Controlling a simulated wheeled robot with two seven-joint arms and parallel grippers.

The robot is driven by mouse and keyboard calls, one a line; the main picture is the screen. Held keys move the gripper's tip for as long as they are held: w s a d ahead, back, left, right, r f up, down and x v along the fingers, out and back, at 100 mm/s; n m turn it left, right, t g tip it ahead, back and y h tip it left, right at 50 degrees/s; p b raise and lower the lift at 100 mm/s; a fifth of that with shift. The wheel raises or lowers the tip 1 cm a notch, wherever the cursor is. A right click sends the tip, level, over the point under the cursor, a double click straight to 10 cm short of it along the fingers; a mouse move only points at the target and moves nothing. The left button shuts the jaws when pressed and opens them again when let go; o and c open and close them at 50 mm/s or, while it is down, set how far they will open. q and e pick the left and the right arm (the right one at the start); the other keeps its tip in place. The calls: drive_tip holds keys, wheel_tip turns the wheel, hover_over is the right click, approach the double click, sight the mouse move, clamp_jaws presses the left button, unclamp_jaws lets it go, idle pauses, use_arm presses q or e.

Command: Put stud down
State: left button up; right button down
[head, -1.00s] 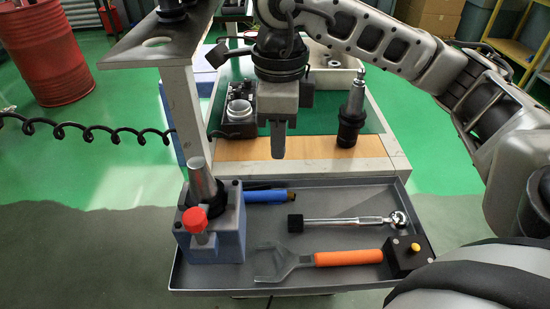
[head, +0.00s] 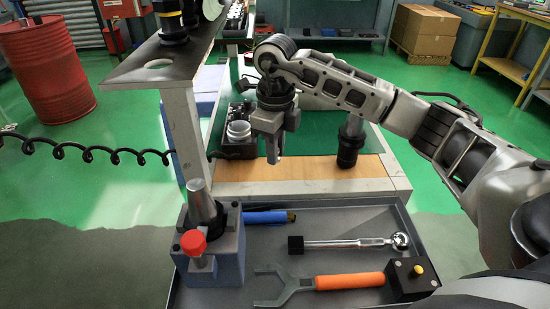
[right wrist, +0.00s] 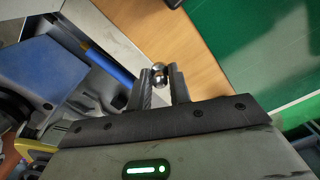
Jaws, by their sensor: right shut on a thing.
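The stud (right wrist: 159,74) shows in the right wrist view as a small shiny metal piece with a rounded end, between the two fingertips. My right gripper (head: 272,156) is shut on it; it also shows in the right wrist view (right wrist: 160,88). In the head view the gripper points down above the wooden strip (head: 325,168) of the cart top, and the stud is too small to make out there. I cannot tell how high it is held. My left gripper is not in view.
A grey tray (head: 335,213) holds a blue-grey fixture (head: 230,255) with a red knob, a blue-handled tool (head: 266,217), a ratchet (head: 345,242), an orange-handled wrench (head: 348,281) and a button box (head: 411,281). A dark tool holder (head: 350,145) stands right of the gripper.

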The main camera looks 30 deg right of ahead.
sight(275, 172)
drive_tip(key=shift+w+d+f, duration=0.15)
drive_tip(key=shift+w+f, duration=0.2)
drive_tip(key=shift+f, duration=0.1)
drive_tip(key=shift+w+d+f+p, duration=0.1)
drive_tip(key=shift+f+p, duration=0.2)
drive_tip(key=shift+f, duration=1.55)
drive_tip(key=c, duration=1.3)
unclamp_jaws()
wheel_tip(275, 172, up, 12)
drive_tip(key=shift+r+b, duration=0.15)
drive_tip(key=shift+b, duration=0.3)
